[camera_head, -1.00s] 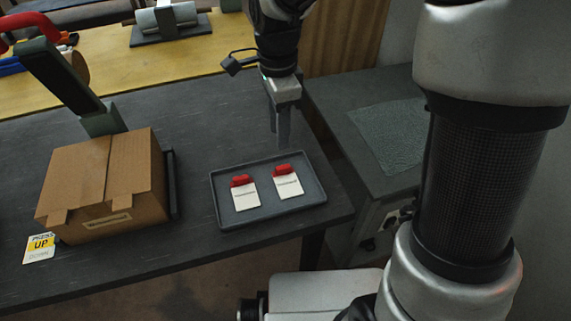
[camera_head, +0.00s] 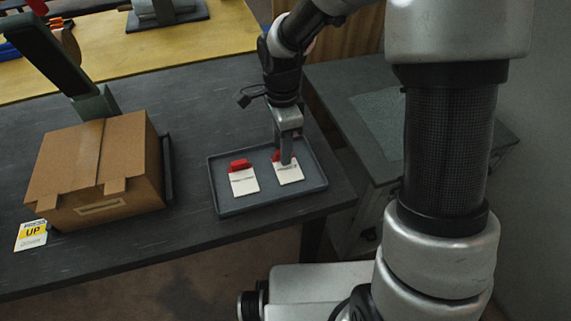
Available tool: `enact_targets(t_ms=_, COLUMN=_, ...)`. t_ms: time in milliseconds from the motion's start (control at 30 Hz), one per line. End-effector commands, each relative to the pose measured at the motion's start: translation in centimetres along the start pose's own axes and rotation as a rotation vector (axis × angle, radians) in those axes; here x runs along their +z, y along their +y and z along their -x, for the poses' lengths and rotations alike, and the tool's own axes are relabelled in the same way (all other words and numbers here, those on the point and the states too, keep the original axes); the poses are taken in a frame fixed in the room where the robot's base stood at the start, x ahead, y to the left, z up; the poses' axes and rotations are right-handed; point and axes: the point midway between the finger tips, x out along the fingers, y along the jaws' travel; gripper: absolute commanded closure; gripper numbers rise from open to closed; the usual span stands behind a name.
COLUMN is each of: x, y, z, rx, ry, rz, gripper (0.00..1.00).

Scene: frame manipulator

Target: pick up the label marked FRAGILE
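Two white labels with red tabs at their tops lie in a dark grey tray (camera_head: 232,206). The left label (camera_head: 244,183) is in plain view. The right label (camera_head: 289,174) has its red tab partly hidden by my gripper (camera_head: 285,157). The print on both is too small to read, so I cannot tell which one says FRAGILE. My gripper points down, with its fingertips at the right label's red tab. I cannot tell whether the fingers are apart or closed on the tab.
A cardboard box (camera_head: 82,178) stands left of the tray. A white and yellow card marked UP (camera_head: 32,234) is by its lower left corner. A side table with a grey-green mat (camera_head: 382,122) is at the right. The dark table (camera_head: 150,258) is clear in front.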

Motion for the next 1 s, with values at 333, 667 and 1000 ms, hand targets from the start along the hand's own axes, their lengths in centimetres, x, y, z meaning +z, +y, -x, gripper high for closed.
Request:
enact_targets(t_ms=333, x=0.0, y=0.0, z=0.1, rx=0.0, ry=0.0, rz=0.0, gripper=0.94)
enact_targets(t_ms=667, x=0.0, y=0.0, z=0.2, rx=-0.001, ry=0.001, rz=0.0, gripper=1.0)
enact_targets(t_ms=1000, x=0.0, y=-0.1, z=5.8, rx=-0.005, ry=0.002, rz=0.001, gripper=1.0)
